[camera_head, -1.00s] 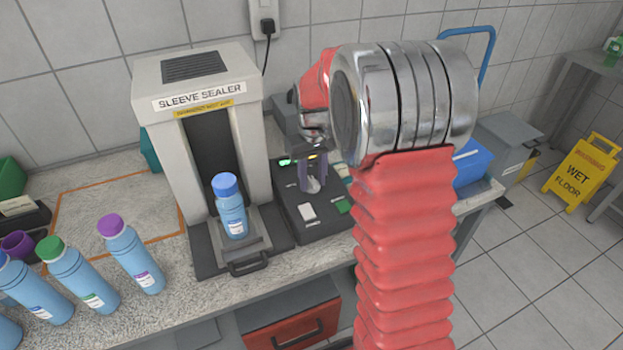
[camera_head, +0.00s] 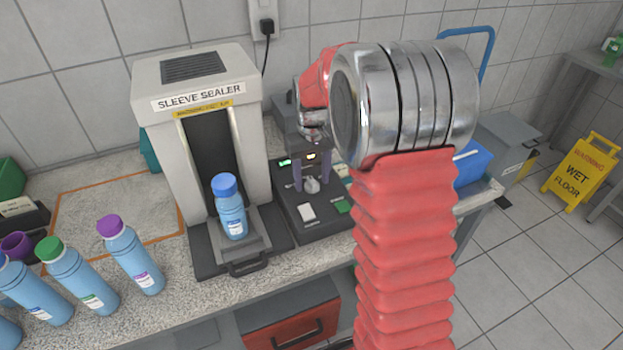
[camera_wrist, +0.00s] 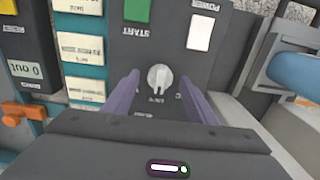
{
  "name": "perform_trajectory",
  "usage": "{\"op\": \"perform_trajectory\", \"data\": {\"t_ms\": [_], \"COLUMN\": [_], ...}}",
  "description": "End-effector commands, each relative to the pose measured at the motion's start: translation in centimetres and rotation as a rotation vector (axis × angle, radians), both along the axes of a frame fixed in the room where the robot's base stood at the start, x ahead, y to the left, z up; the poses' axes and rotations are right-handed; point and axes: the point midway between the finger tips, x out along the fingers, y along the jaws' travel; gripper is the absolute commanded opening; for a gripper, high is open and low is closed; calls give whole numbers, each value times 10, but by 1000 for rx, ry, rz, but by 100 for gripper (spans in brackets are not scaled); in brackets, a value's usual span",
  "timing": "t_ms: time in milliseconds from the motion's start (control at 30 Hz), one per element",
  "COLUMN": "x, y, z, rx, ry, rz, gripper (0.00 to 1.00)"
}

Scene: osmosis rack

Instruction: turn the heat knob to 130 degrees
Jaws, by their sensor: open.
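The heat knob (camera_wrist: 159,78) is a small light-grey dial on the dark control panel (camera_head: 330,222). It also shows in the head view (camera_head: 312,186). In the wrist view its pointer ridge runs roughly up and down the picture; the scale marks are too blurred to read. My gripper (camera_wrist: 160,92) is open, with one purple finger on each side of the knob and a visible gap on both sides. In the head view my gripper (camera_head: 311,176) reaches down over the panel. The panel's small green display (camera_head: 285,162) is unreadable.
The sleeve sealer (camera_head: 200,120) stands left of the panel with a blue-capped bottle (camera_head: 231,212) in it. A white switch (camera_wrist: 199,32) and a green start button (camera_wrist: 137,10) lie close to the knob. Several bottles stand further left.

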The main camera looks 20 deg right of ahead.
Motion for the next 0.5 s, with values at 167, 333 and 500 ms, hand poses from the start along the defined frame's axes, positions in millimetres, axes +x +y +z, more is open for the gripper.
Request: {"op": "perform_trajectory", "data": {"t_ms": [167,333,500], "x": [1,1,1], "y": [0,0,0], "z": [20,49,79], "rx": [-1,-1,-1], "ry": [-3,-4,-5], "rz": [0,0,0], "gripper": [52,52,52]}}
